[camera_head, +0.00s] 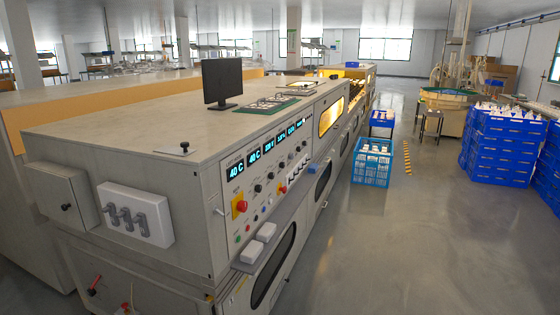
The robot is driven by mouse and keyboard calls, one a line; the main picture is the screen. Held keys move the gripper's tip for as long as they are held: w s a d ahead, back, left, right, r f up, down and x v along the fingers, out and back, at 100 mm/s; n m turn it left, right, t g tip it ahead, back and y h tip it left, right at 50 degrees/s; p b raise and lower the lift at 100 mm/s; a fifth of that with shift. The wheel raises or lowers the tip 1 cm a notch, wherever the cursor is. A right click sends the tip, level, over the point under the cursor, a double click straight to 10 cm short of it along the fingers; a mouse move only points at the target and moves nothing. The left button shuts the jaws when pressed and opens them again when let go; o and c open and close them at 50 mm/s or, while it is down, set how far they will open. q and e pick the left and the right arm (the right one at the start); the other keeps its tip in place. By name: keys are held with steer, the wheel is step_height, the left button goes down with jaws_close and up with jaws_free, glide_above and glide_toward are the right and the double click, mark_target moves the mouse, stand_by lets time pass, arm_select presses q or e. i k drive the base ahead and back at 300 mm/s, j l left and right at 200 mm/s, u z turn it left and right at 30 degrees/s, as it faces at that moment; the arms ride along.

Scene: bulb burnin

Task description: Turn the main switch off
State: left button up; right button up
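The likely main switch (240,206) is a red rotary knob on a yellow plate. It sits at the left end of the control panel (262,190) on the long grey machine's side. Its exact knob position is too small to tell. Lit displays (236,171) above it show readings such as 40 C. Smaller knobs and coloured buttons (248,228) lie beside and below the switch. Neither of my grippers is in view.
A monitor (222,82) stands on the machine top (150,110). Blue crates (372,165) stand on the floor beside the machine's far part, with stacked crates (500,145) further right. The floor (400,250) at right front is clear.

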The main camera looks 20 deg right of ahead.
mark_target(243, 205)
steer(key=i+l, duration=0.15)
steer(key=l, duration=0.25)
steer(key=i+l+u, duration=0.1)
steer(key=l, duration=0.3)
steer(key=i+l, duration=0.2)
steer(key=l, duration=0.2)
